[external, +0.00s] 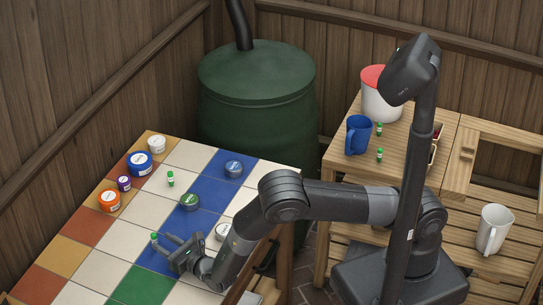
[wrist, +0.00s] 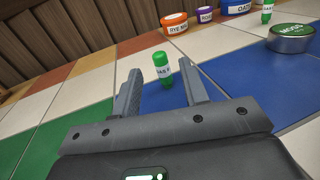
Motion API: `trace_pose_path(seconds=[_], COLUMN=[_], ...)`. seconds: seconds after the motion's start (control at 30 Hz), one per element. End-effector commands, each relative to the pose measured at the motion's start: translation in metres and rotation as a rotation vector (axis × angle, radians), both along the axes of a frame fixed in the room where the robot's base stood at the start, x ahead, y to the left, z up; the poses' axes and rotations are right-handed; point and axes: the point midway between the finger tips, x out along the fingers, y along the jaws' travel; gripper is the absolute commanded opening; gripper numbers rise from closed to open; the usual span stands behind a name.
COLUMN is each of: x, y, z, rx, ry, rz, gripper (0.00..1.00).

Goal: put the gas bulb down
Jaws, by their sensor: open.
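A small gas bulb with a green cap and white label (wrist: 162,68) stands upright between the fingertips of my gripper (wrist: 163,76) in the wrist view, with a visible gap on each side. Its base appears to be on the tiled table, over the blue tile. My gripper is open, low over the table. In the external view the green top of this bulb (external: 154,236) shows by the fingertips (external: 163,240); its lower part is hidden. Another gas bulb (external: 170,178) stands farther back on a cream tile, and it also shows in the wrist view (wrist: 267,13).
White, blue, purple and orange labelled tubs (external: 109,201) line the table's left back edge. Several grey tins, one green-lidded (external: 189,202), stand to the right. A wooden side table holds two more bulbs (external: 379,155), a blue mug (external: 358,136) and a white bucket (external: 382,102).

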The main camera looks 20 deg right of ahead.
Motion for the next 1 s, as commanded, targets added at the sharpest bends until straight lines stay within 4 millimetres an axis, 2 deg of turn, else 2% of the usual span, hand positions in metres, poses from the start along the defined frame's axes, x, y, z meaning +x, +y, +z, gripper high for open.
trace_pose_path(seconds=[0.2, 0.3, 0.6, 1.0], x=[0.033, 0.042, 0.046, 0.046], y=[0.018, 0.024, 0.027, 0.026], z=[0.0, 0.001, 0.0, 0.0], rx=[0.001, 0.002, 0.0, 0.0], ry=[-0.002, -0.001, 0.0, 0.0], rz=[-0.001, 0.0, 0.0, 0.0], gripper=[0.41, 0.41, 0.41, 0.09])
